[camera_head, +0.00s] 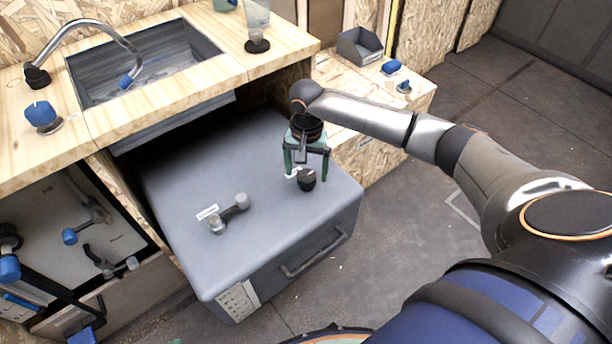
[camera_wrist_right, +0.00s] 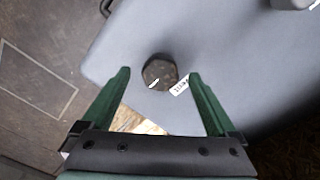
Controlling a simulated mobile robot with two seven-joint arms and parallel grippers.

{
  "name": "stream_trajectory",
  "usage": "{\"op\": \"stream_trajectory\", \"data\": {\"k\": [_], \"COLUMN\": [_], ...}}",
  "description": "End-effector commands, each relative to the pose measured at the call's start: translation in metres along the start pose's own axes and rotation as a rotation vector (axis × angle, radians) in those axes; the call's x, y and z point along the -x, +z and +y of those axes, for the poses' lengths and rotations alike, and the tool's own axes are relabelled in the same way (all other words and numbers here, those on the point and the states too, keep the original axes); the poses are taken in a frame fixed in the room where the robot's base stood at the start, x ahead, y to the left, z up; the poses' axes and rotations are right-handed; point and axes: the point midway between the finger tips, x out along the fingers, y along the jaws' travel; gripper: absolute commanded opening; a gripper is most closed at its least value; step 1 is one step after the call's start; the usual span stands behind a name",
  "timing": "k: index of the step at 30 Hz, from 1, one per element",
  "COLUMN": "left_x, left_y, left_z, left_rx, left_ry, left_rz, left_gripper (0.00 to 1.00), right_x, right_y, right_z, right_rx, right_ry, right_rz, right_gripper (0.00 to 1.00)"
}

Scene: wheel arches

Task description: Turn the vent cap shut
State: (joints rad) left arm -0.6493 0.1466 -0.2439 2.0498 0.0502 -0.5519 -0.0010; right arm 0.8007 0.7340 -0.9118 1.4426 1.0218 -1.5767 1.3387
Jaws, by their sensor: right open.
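The vent cap (camera_head: 306,180) is a small dark round knob on top of the grey box (camera_head: 190,190), near its right end. In the right wrist view the cap (camera_wrist_right: 159,72) shows from above, with a white mark on its rim and a white label (camera_wrist_right: 180,86) beside it. My right gripper (camera_head: 307,172) is open above the cap. In the wrist view its green fingers (camera_wrist_right: 160,78) stand apart on either side of the cap, with gaps on both sides; I cannot tell how far above it they are. My left gripper does not show.
A grey lever handle (camera_head: 229,212) with a label lies on the box top to the left. A carry handle (camera_head: 315,253) is on the box front. The wooden counter (camera_head: 170,45) with a sink (camera_head: 145,60) overhangs behind. Floor on the right is clear.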

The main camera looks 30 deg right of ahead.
Motion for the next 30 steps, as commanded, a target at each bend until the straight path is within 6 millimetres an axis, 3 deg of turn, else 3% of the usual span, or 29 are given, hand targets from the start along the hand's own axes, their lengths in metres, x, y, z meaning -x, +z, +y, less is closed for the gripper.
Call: {"op": "stream_trajectory", "data": {"k": [6, 15, 30], "left_x": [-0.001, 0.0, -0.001], "left_y": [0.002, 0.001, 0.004], "left_z": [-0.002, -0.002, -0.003], "left_rx": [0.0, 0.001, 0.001], "left_ry": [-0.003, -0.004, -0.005], "left_rz": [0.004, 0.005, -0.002], "left_gripper": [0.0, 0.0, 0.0], "right_x": [-0.019, -0.02, -0.02], "right_y": [0.0, 0.0, 0.0], "right_z": [0.0, 0.0, 0.0], "right_rx": [0.0, 0.0, 0.0], "right_ry": [0.0, -0.001, -0.001], "right_rz": [0.001, 0.001, 0.001], "right_gripper": [0.94, 0.94, 0.37]}}
